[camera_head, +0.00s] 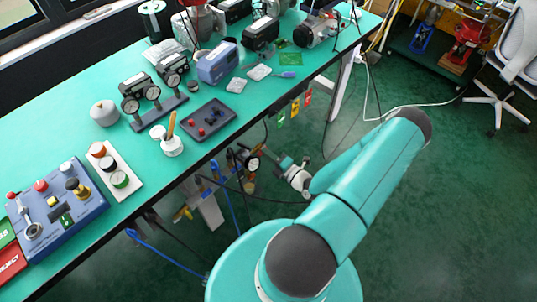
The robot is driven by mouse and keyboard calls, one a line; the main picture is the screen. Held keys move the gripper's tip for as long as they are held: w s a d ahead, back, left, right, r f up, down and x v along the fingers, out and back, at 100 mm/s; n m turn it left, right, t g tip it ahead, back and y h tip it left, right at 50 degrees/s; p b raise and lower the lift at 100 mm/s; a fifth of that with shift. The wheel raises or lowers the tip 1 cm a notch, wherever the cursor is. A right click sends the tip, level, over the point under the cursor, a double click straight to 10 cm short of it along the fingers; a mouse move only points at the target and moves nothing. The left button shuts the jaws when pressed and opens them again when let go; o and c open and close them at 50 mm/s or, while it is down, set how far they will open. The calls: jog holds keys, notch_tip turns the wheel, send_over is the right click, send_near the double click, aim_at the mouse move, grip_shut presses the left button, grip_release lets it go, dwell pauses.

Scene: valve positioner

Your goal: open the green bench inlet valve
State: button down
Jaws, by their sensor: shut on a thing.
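A small valve and pipe assembly with a round gauge (252,163) sits below the front edge of the bench, near the middle of the picture. My arm folds over and comes down from the right. My gripper (276,160) is at the right side of this assembly and is shut on a small part there, which seems to be the valve's handle. The fingertips and the handle are too small to see clearly, so I cannot tell the handle's angle. A green tag (281,120) hangs from the bench edge just above.
The green-topped bench (80,137) runs diagonally above the assembly, with instruments and a blue control box (60,215) on it. Yellow (295,107) and red (307,97) tags hang beside the green one. Blue and black hoses surround the assembly.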

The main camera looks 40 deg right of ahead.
jog(key=shift+m, duration=0.6)
jog(key=c, duration=1.5)
grip_release()
jog(key=shift+s, duration=0.1)
jog(key=s, duration=1.3)
jog(key=shift+s+d, duration=0.2)
jog(key=shift+s, duration=0.1)
